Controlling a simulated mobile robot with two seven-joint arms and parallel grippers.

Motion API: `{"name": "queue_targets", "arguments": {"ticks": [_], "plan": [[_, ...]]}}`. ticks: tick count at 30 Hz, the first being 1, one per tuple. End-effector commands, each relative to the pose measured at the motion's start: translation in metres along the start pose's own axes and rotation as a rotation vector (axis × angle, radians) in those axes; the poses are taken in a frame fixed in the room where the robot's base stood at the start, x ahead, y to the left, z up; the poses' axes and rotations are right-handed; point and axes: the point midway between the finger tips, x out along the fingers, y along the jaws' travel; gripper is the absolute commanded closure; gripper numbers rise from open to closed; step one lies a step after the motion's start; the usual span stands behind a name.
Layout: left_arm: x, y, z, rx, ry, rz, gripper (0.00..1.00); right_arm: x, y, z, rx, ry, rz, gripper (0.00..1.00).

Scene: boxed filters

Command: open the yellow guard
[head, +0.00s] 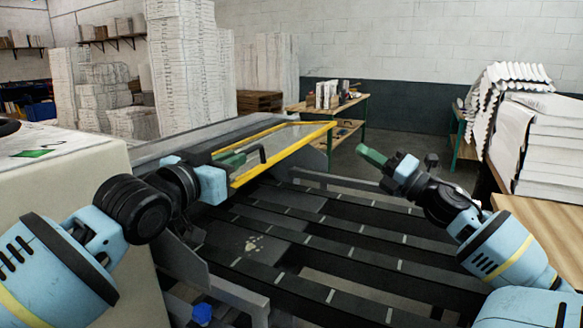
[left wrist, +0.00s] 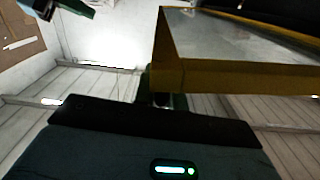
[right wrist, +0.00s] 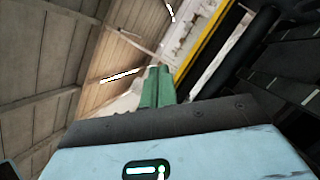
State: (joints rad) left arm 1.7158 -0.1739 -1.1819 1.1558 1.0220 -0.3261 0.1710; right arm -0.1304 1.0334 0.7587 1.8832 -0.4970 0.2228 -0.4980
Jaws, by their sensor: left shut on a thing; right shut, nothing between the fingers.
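The yellow guard (head: 297,148) is a yellow frame around a clear panel, over the far left end of the dark conveyor. In the left wrist view, the yellow frame (left wrist: 230,77) and clear panel fill the upper right. A small black handle (head: 263,154) stands at the guard's near side. My left gripper (head: 249,156) has its green fingers shut on the handle; the exact grip is mostly hidden. My right gripper (head: 370,155) is shut and empty, held above the conveyor to the right of the guard. Its green fingers (right wrist: 157,87) are together in the right wrist view.
The slatted dark conveyor (head: 310,235) lies below both arms. A pale machine housing (head: 75,190) stands at the left. Stacked paper (head: 550,145) and a wooden tabletop (head: 545,235) are at the right. A small table (head: 345,103) stands behind. Space above the conveyor between the arms is clear.

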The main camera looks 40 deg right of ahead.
Motion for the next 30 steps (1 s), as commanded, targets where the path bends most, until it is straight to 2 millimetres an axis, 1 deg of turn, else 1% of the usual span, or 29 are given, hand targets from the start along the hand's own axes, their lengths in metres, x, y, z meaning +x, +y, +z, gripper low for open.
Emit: {"name": "queue_targets", "arguments": {"ticks": [1, 3, 6, 9, 12, 15, 18, 25, 30], "plan": [[0.0, -0.002, 0.0, 0.003, 0.001, -0.003, 1.0, 0.003, -0.004, -0.013, -0.093, 0.038, 0.001, 1.0], [0.0, -0.002, 0.0, 0.003, 0.001, -0.003, 1.0, 0.006, -0.01, -0.032, -0.234, 0.094, 0.004, 1.0], [0.0, -0.002, 0.0, 0.003, 0.001, -0.003, 1.0, 0.009, -0.019, -0.058, -0.424, 0.169, 0.02, 1.0], [0.0, -0.002, 0.0, 0.003, 0.001, -0.003, 1.0, 0.011, -0.027, -0.079, -0.586, 0.234, 0.043, 1.0], [0.0, -0.002, 0.0, 0.003, 0.001, -0.003, 1.0, 0.011, -0.033, -0.096, -0.708, 0.284, 0.067, 1.0], [0.0, -0.002, 0.0, 0.003, 0.001, -0.003, 1.0, 0.011, -0.036, -0.107, -0.787, 0.315, 0.086, 1.0], [0.0, -0.002, 0.0, 0.003, 0.001, -0.003, 1.0, 0.01, -0.038, -0.112, -0.826, 0.33, 0.096, 1.0], [0.0, -0.002, 0.0, 0.003, 0.001, -0.003, 1.0, 0.011, -0.038, -0.113, -0.839, 0.334, 0.099, 1.0], [0.0, -0.002, 0.0, 0.003, 0.001, -0.003, 1.0, 0.021, -0.038, -0.116, -0.836, 0.333, 0.101, 1.0]]}}
